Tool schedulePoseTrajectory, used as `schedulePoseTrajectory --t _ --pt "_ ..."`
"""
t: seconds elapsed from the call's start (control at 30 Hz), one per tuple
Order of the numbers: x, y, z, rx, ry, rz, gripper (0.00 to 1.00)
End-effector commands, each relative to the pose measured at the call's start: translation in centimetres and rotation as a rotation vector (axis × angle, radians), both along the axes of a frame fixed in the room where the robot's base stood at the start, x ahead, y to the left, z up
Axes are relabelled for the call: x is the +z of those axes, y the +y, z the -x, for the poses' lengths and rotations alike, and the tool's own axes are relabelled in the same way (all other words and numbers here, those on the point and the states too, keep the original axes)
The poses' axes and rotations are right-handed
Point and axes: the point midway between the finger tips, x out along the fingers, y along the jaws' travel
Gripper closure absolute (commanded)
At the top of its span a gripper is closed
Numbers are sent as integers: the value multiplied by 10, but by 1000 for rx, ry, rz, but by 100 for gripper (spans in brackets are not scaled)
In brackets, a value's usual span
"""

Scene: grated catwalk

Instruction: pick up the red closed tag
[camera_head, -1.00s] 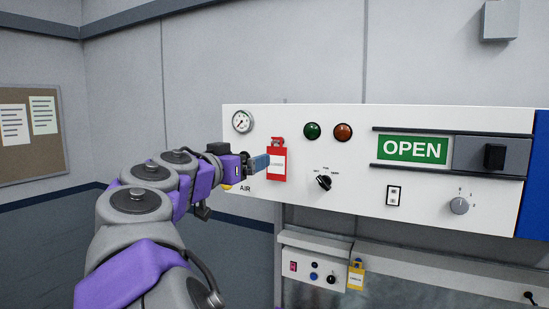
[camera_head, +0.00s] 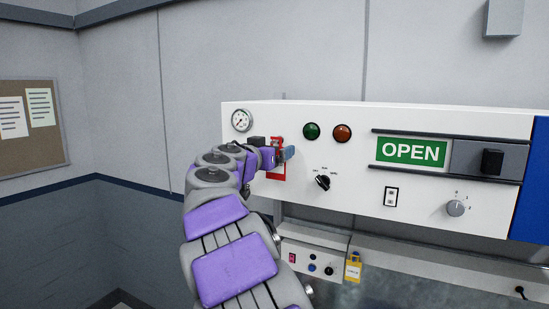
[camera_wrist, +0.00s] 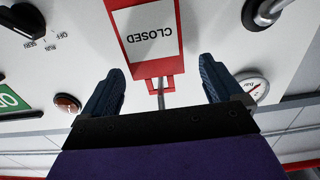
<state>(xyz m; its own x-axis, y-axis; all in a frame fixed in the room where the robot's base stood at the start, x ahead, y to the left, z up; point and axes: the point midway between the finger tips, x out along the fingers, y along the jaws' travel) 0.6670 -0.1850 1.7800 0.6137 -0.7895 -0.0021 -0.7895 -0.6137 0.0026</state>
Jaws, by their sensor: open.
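The red closed tag (camera_head: 277,173) hangs on the white panel, left of the green lamp in the head view, partly hidden by my gripper. In the wrist view the tag (camera_wrist: 148,68) appears upside down, with a white label reading CLOSED, and a thin metal piece at its hanging end. My gripper (camera_head: 287,154) is in front of the tag's upper part. In the wrist view my gripper (camera_wrist: 161,88) is open, with one blue finger on each side of the tag's hanging end. Gaps show between the fingers and the tag; contact is not visible.
The panel (camera_head: 350,115) carries a gauge (camera_head: 241,120), green lamp (camera_head: 312,131), red lamp (camera_head: 342,133), selector knob (camera_head: 323,183) and a sliding OPEN sign (camera_head: 411,152). Below is a smaller box (camera_head: 312,258) with a yellow tag (camera_head: 353,267). A corkboard (camera_head: 35,127) hangs at left.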

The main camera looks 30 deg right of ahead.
Motion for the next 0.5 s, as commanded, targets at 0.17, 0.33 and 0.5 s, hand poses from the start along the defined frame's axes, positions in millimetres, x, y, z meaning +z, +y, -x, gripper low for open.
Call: schedulePoseTrajectory --t 0.17,0.33,0.5 --pt "1 -4 -2 0 -2 1 6" --pt "1 -4 -2 1 -2 1 9" --pt "0 -4 -3 1 -2 1 26"
